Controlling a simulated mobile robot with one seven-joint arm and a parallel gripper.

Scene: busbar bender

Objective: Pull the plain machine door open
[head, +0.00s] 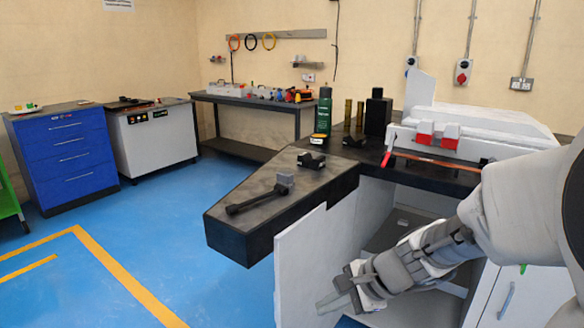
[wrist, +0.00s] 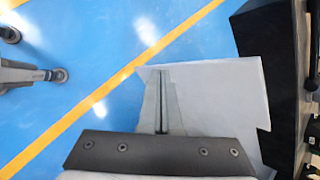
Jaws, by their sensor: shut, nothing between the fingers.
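The plain white machine door (head: 300,262) stands swung out from the cabinet below the black worktop. Its inner side faces the open cabinet interior (head: 405,228). My gripper (head: 328,304) is low in front of that inner side, with its fingers shut and empty, pointing left toward the panel. In the wrist view my gripper (wrist: 161,75) lies over the pale door panel (wrist: 222,95). I cannot tell whether the fingertips touch it. No handle shows on this door; its outer face is hidden.
The black worktop (head: 235,222) juts out above the door. A second white door (head: 540,297) with a silver handle is at the right. The bending machine (head: 470,125) stands on the worktop. Blue floor (head: 215,285) with yellow lines is clear at left.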

